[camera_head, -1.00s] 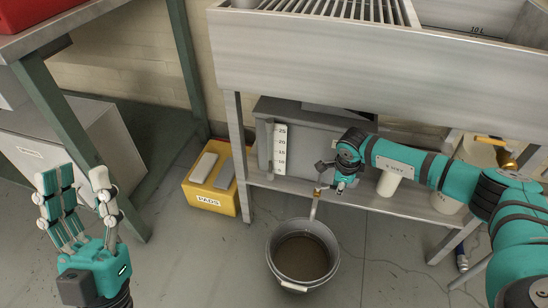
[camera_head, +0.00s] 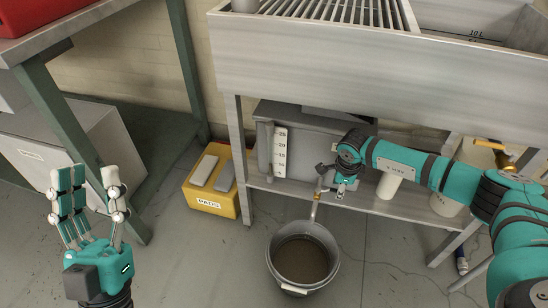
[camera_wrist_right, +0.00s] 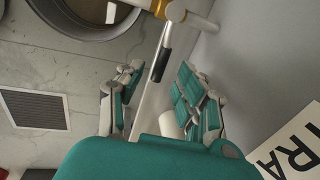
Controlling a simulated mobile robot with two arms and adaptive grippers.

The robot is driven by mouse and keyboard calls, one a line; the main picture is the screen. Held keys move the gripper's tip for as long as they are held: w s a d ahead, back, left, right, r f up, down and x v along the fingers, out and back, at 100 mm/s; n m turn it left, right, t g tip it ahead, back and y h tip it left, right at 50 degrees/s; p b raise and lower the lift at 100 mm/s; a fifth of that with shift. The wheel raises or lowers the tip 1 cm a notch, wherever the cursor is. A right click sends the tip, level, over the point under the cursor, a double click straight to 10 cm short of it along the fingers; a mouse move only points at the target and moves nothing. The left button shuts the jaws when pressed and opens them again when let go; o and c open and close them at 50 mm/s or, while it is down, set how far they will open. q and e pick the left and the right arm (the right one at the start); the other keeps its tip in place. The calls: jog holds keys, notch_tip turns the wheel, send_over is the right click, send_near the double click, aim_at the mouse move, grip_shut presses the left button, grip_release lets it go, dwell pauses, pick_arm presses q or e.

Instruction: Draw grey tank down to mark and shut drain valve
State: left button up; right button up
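The grey tank (camera_head: 335,135) stands on the shelf under the sink bench. A white scale (camera_head: 280,152) with numbers is on its front, beside a narrow upright tube (camera_head: 268,150); I cannot read the liquid level. The drain valve's outlet pipe (camera_head: 316,208) points down over a grey bucket (camera_head: 334,262) holding brown liquid. I cannot tell if liquid is flowing. My right gripper (camera_head: 343,188) is just right of the valve. In the right wrist view its fingers (camera_wrist_right: 155,100) are apart, with the dark valve handle (camera_wrist_right: 161,65) ahead between them, apparently untouched. My left gripper (camera_head: 88,178) is open and empty.
A yellow box marked PADS (camera_head: 210,200) with grey pads stands left of the bench leg. A white container (camera_head: 388,185) and a brass-coloured valve with an orange handle (camera_head: 503,158) are to the right. A floor grate (camera_wrist_right: 35,110) shows in the wrist view.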

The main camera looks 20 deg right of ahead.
pick_arm(q)
jog(key=w+f+g+y+p, duration=0.2)
jog(key=w+f+g, duration=0.1)
jog(key=f+g, duration=0.4)
jog(key=w+f+g+y+p, duration=0.25)
jog(key=f+g, duration=0.25)
jog(key=f, duration=0.4)
jog(key=s+a+f+n+g+y+p, duration=0.1)
jog(key=s+a+f+g+y+p, duration=0.2)
jog(key=s+f+g, duration=0.4)
jog(key=s+a+f+g+p, duration=0.2)
jog(key=s+a+f+g, duration=0.25)
jog(key=s, duration=0.45)
jog(key=s+p+x, duration=0.1)
jog(key=p+x, duration=0.4)
jog(key=x, duration=0.6)
jog(key=shift+s+d+f+g, duration=0.25)
jog(key=shift+d+f+g, duration=0.15)
jog(key=shift+f, duration=0.3)
